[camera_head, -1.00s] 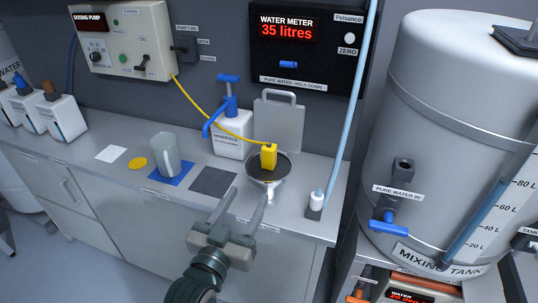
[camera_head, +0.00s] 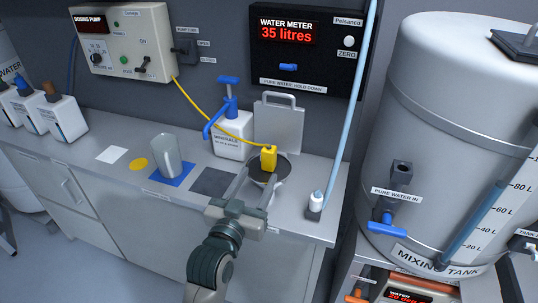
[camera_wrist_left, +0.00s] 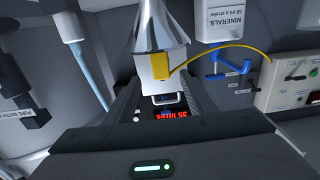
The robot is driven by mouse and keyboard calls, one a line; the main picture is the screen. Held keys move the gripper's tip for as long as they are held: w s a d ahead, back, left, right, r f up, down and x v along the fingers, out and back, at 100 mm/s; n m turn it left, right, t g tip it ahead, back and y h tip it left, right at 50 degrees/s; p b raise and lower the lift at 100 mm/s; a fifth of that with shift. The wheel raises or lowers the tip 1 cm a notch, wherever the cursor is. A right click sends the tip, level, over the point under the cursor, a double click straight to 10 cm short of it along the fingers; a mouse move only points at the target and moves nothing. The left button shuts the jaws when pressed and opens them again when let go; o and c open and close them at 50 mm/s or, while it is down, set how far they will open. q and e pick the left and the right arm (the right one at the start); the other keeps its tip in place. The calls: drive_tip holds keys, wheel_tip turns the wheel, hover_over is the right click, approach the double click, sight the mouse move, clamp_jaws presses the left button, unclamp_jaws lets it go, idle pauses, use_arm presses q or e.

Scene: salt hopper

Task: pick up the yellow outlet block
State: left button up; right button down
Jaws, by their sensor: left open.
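The yellow outlet block (camera_head: 268,157) sits at the rim of the round metal funnel (camera_head: 284,166) on the counter. A yellow cable (camera_head: 192,100) runs from it to the dosing pump. In the left wrist view the yellow block (camera_wrist_left: 160,66) shows against the funnel (camera_wrist_left: 150,35), just beyond my fingers. My left gripper (camera_head: 260,181) is open and empty. Its fingers point towards the block from the front, one on each side of the line to it, and appear close to the funnel. I cannot tell whether they touch anything. My right gripper is not in view.
Behind the block are a white minerals bottle (camera_head: 229,139) with a blue pump and a grey plate with a handle (camera_head: 279,128). A beaker (camera_head: 166,154) stands to the left. The mixing tank (camera_head: 450,130) fills the right side.

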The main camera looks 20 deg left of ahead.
sight(266, 159)
use_arm(q)
drive_tip(key=w+p, duration=0.1)
drive_tip(key=w, duration=0.4)
drive_tip(key=shift+w+p, duration=0.4)
drive_tip(key=shift+w, duration=0.05)
drive_tip(key=w+p, duration=0.1)
drive_tip(key=w, duration=0.2)
drive_tip(key=shift+w+p, duration=0.35)
drive_tip(key=shift+p, duration=0.05)
drive_tip(key=shift+w+d+f, duration=0.1)
drive_tip(key=shift+w+f, duration=0.05)
drive_tip(key=shift+w, duration=0.15)
clamp_jaws()
